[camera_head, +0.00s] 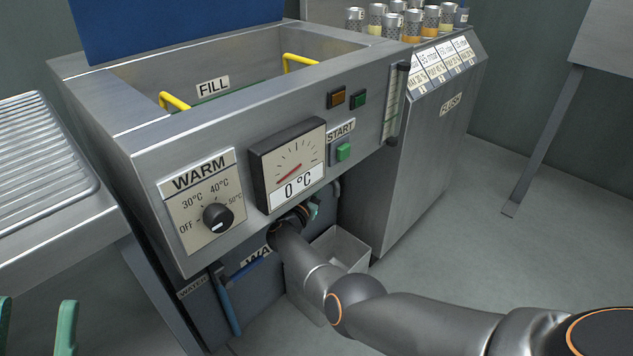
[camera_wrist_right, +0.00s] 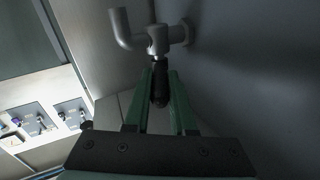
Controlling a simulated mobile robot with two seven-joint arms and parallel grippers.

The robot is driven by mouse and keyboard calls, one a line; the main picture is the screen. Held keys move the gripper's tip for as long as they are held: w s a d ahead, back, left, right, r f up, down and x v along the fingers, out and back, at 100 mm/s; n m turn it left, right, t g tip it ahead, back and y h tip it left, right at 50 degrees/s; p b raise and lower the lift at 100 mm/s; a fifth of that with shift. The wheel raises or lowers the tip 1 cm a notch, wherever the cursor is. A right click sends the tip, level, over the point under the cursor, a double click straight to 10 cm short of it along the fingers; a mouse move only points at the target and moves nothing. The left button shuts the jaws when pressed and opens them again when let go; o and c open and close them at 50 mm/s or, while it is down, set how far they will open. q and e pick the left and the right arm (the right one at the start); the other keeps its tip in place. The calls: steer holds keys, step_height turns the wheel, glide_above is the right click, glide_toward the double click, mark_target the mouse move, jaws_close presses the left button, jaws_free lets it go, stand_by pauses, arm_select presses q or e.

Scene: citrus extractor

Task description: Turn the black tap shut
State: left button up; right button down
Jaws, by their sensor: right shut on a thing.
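The black tap handle (camera_wrist_right: 160,82) sits between the green fingers of my right gripper (camera_wrist_right: 160,112) in the right wrist view. The gripper is shut on it. The handle joins a grey metal tap body (camera_wrist_right: 158,38) with an upturned pipe end, fixed to a wall. In the head view my right arm reaches under the front panel, and its gripper (camera_head: 308,212) is mostly hidden there, as is the tap. My left gripper (camera_head: 36,328) is partly in view at the bottom left corner, its green fingers apart with nothing between them.
The metal extractor has a WARM dial (camera_head: 217,217) pointing near OFF, a gauge (camera_head: 290,166) at 0 °C and a green START button (camera_head: 343,151). A blue lever (camera_head: 226,300) hangs below left. A grey bin (camera_head: 345,246) stands under the panel. Floor is clear at right.

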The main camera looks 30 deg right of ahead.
arm_select(q)
steer(key=shift+f, duration=0.1)
arm_select(e)
steer(key=shift+d+r+g, duration=0.15)
steer(key=shift+r+g, duration=0.05)
steer(key=shift+g, duration=0.1)
steer(key=c, duration=1.1)
jaws_free()
steer(key=o, duration=0.3)
steer(key=shift+f, duration=0.1)
steer(key=shift+o, duration=0.2)
arm_select(q)
steer(key=shift+a, duration=0.1)
arm_select(e)
steer(key=shift+a, duration=0.25)
